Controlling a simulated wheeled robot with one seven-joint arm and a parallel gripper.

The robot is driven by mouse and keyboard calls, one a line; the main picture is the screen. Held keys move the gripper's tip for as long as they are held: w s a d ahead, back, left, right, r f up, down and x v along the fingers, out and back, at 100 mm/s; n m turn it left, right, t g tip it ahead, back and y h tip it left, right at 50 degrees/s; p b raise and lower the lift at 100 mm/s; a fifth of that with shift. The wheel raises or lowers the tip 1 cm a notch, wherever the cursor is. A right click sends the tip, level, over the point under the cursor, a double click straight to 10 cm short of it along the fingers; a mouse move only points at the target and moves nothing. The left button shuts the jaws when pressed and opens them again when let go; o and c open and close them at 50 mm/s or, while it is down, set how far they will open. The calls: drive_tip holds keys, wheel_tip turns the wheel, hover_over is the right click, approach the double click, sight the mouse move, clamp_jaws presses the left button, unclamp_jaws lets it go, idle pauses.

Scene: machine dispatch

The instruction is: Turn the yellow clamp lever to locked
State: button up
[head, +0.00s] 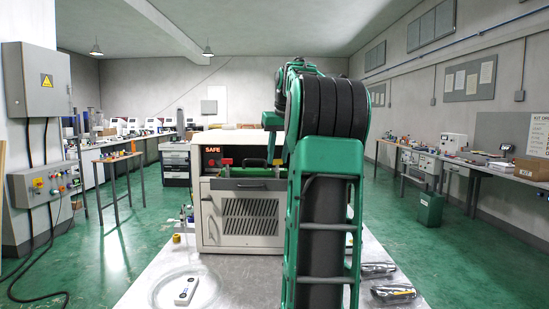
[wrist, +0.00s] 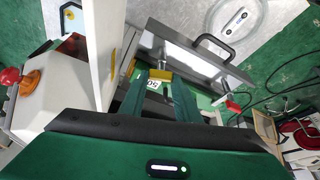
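The yellow clamp lever appears as a yellow block (wrist: 156,74) at my fingertips in the wrist view. My gripper (wrist: 160,83) reaches towards it with two green fingers, which stand apart. The yellow block lies in line with the gap between the tips; whether they press on it I cannot tell. In the head view the machine (head: 241,213) stands on the metal table, with a "SAFE" display (head: 213,158) on its upper left. My arm covers the machine's right part, and my fingertips are hidden there.
In the wrist view, a metal plate with a black handle (wrist: 213,43) is just right of my fingers. A red knob (wrist: 10,76) is at the left, a red piece (wrist: 233,102) at the right. A white handheld device (head: 186,290) lies on the table (head: 245,280).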

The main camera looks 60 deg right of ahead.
drive_tip(key=shift+w+a+m, duration=0.25)
drive_tip(key=shift+m, duration=0.15)
drive_tip(key=shift+m+g+h, duration=0.3)
drive_tip(key=shift+m, duration=0.3)
drive_tip(key=shift+a+m+g, duration=0.15)
drive_tip(key=shift+m+g, duration=0.15)
drive_tip(key=shift+m, duration=0.7)
drive_tip(key=o, duration=1)
drive_tip(key=shift+w+a, duration=0.1)
drive_tip(key=shift+o, duration=0.2)
drive_tip(key=v, duration=1)
drive_tip(key=shift+a+r, duration=0.3)
